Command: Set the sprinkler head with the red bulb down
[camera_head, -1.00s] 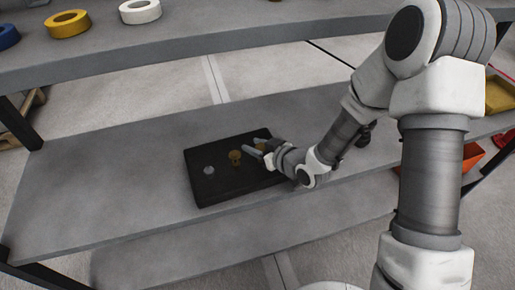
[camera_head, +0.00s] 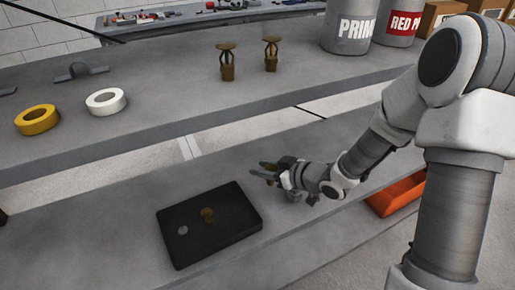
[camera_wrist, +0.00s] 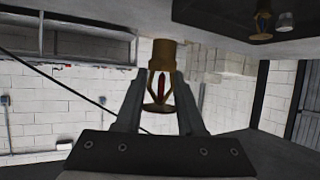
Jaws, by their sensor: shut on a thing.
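My gripper (camera_head: 268,173) is shut on a brass sprinkler head (camera_wrist: 162,55). A red bulb shows inside its frame in the wrist view. In the head view the held head is small and mostly hidden by the fingers. My gripper is beyond the right end of a black tray (camera_head: 225,243) on the lower shelf, clear of it. Another brass sprinkler head (camera_head: 207,214) stands on the tray, and it also shows in the wrist view (camera_wrist: 262,25). Its bulb colour is unclear.
A small silver piece (camera_head: 183,230) sits on the tray. Two brass sprinkler heads (camera_head: 227,66) (camera_head: 271,56) stand on the upper shelf (camera_head: 180,85), with yellow tape (camera_head: 38,119) and white tape (camera_head: 106,102). An orange bin (camera_head: 398,193) is at right.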

